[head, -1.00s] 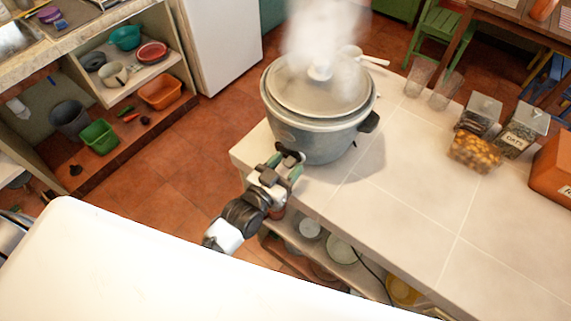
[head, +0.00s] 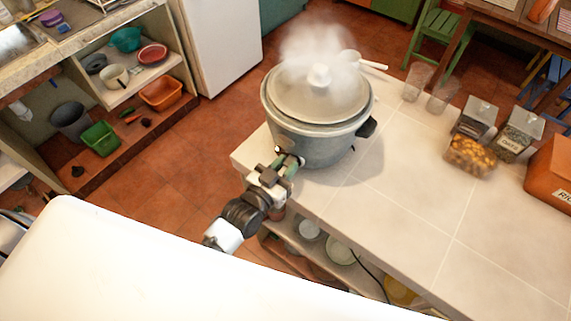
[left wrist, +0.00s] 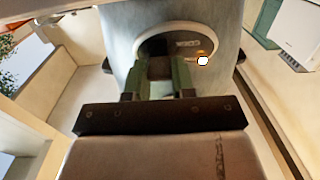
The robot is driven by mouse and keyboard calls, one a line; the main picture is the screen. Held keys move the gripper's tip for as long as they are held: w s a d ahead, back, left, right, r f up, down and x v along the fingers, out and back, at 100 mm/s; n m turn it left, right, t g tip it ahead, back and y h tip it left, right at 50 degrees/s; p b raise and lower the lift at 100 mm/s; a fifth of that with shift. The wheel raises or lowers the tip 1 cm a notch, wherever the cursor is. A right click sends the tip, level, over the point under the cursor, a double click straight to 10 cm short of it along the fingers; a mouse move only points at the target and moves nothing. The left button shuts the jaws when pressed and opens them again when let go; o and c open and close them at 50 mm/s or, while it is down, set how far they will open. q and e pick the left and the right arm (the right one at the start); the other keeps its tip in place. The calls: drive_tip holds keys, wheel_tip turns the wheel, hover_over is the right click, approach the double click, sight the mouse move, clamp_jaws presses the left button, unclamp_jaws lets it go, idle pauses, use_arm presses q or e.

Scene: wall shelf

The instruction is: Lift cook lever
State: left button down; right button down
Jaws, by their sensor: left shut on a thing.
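The grey rice cooker (head: 318,146) stands on the tiled counter with its lid (head: 318,98) on, and steam rises from it. My left gripper (head: 287,160) is at the lower front of the cooker. In the left wrist view, the two green-padded fingers (left wrist: 158,78) are shut on the dark cook lever (left wrist: 160,67) inside the oval control panel (left wrist: 186,44). An orange and a white light glow right of the lever. The fingers partly hide the lever, so its exact position is unclear. My right gripper is in neither view.
Food containers (head: 470,155) and an orange box (head: 552,172) are at the right. The counter (head: 400,215) is bare in front. Dishes fill the shelf below.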

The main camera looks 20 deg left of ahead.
use_arm(q)
drive_tip(key=c, duration=0.9)
unclamp_jaws()
drive_tip(key=shift+r, duration=0.15)
drive_tip(key=shift+s, duration=0.15)
drive_tip(key=b+v, duration=0.2)
drive_tip(key=v, duration=0.8)
drive_tip(key=shift+s+a+b, duration=0.15)
drive_tip(key=shift+s+b, duration=0.1)
drive_tip(key=shift+b, duration=0.1)
